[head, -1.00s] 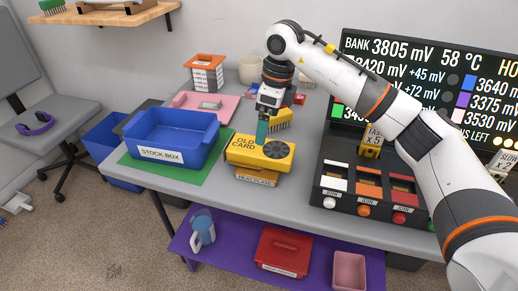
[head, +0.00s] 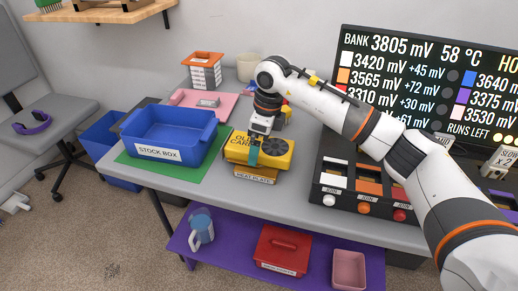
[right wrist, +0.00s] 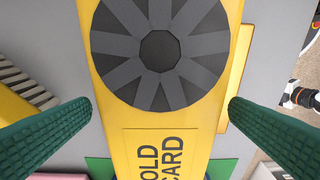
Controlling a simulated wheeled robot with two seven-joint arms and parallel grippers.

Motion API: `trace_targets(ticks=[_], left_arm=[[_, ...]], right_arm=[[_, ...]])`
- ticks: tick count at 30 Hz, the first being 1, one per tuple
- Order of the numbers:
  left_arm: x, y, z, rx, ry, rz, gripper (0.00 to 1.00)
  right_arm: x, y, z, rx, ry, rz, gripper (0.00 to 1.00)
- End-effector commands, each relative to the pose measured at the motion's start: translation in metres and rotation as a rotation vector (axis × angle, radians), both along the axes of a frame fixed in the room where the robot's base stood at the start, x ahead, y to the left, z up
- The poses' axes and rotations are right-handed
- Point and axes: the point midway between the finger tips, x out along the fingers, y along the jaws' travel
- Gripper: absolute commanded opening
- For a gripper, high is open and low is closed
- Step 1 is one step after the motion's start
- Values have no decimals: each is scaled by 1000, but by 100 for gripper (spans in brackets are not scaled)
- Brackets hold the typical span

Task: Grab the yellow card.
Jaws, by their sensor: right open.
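The yellow card (head: 278,160), labelled OLD CARD and with a dark round fan, lies flat on the heat plate (head: 256,174). In the right wrist view the card (right wrist: 160,122) fills the middle, with the fan at the top and the lettering below. My right gripper (head: 253,156) is over the card, pointing down. In the right wrist view its green fingers (right wrist: 160,108) are open, one on each side of the card, with gaps between. The frames do not show clearly how far the fingertips reach down beside the card. My left gripper is not in view.
A blue stock box (head: 165,152) stands on a green mat (head: 140,165) left of the card. A black console (head: 340,197) with coloured slots and knobs is to the right. A pink tray (head: 225,103) lies behind. A lower purple shelf (head: 230,260) holds several items.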

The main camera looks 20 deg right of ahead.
Motion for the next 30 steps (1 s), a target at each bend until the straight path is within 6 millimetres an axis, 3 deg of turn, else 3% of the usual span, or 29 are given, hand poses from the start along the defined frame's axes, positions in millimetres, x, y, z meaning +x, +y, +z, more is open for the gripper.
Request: trace_targets(ticks=[26, 30], left_arm=[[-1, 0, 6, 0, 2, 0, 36], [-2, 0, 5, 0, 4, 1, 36]], right_arm=[[0, 0, -5, 0, 0, 0, 100], [0, 0, -5, 0, 0, 0, 79]])
